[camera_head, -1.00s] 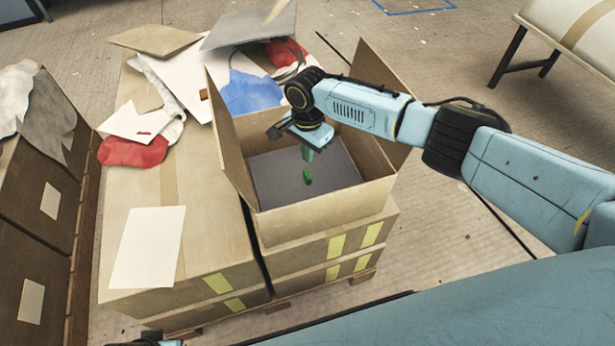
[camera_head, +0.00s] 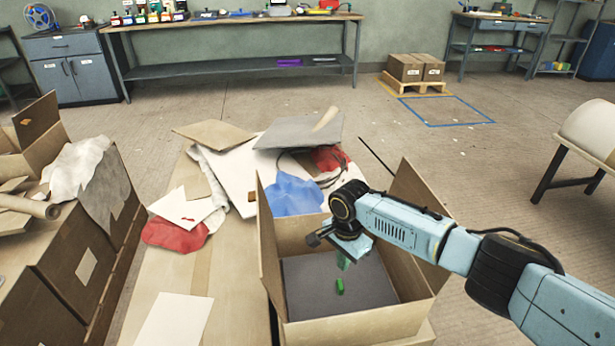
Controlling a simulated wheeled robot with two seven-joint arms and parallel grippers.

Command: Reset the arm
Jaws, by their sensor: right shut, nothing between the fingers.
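My right arm comes in from the right and reaches over an open cardboard box (camera_head: 348,329). My right gripper (camera_head: 343,262) points down over the box and is shut with nothing held. A small green object (camera_head: 340,287) shows just below the fingertips, against the dark grey bottom (camera_head: 372,283) of the box. I cannot tell whether the fingertips touch it. My left gripper is out of view.
More cartons (camera_head: 75,270) stand at the left. A workbench (camera_head: 225,22) lines the back wall.

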